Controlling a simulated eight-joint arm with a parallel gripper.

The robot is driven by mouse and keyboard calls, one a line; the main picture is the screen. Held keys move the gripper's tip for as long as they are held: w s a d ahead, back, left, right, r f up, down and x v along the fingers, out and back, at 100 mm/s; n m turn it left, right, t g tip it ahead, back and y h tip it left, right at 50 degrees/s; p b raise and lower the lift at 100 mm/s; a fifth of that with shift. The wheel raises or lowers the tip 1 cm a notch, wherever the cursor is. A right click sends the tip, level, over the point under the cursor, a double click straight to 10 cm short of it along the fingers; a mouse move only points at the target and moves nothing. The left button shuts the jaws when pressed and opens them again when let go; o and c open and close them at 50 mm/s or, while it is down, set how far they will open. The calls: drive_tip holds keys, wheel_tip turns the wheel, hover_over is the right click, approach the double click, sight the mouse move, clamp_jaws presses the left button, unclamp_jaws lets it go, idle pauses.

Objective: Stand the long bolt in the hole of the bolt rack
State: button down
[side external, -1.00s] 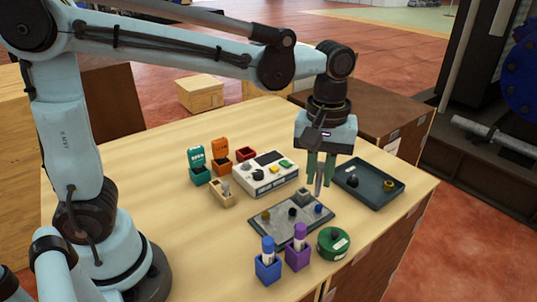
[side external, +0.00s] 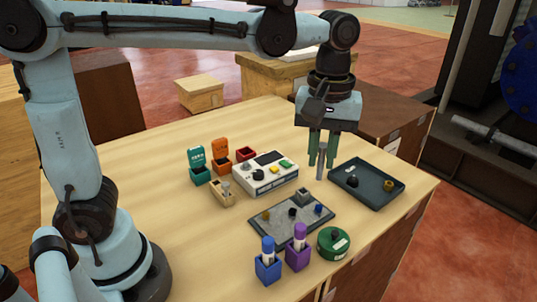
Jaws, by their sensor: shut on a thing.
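My gripper (side external: 322,155) has green fingers shut on the long grey bolt (side external: 321,168). The bolt hangs about upright above the table, behind the dark grey plate and left of the dark tray. A small wooden block (side external: 222,197), which looks like the bolt rack, stands left of the white control box. A short grey bolt or peg stands in it. Any free hole in this block is too small to make out. The held bolt is well to the right of the block and apart from it.
The dark tray (side external: 378,202) holds two small parts. The control box (side external: 265,186), open teal (side external: 199,174) and orange boxes (side external: 221,165), blue and purple holders and a green round tin (side external: 333,244) stand around.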

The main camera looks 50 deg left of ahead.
drive_tip(key=s+a+f+n, duration=0.2)
drive_tip(key=s+a+f, duration=0.1)
drive_tip(key=a, duration=0.5)
drive_tip(key=s+a+f+n, duration=0.2)
drive_tip(key=a+f, duration=0.3)
drive_tip(key=a, duration=0.4)
drive_tip(key=s+a+f+n, duration=0.3)
drive_tip(key=s+a+f, duration=0.1)
drive_tip(key=a, duration=0.4)
drive_tip(key=shift+a+f, duration=0.15)
drive_tip(key=shift+a, duration=0.25)
drive_tip(key=shift+f, duration=2)
drive_tip(key=c, duration=1)
unclamp_jaws()
drive_tip(key=shift+o, duration=0.2)
wheel_tip(320, 180, up, 7)
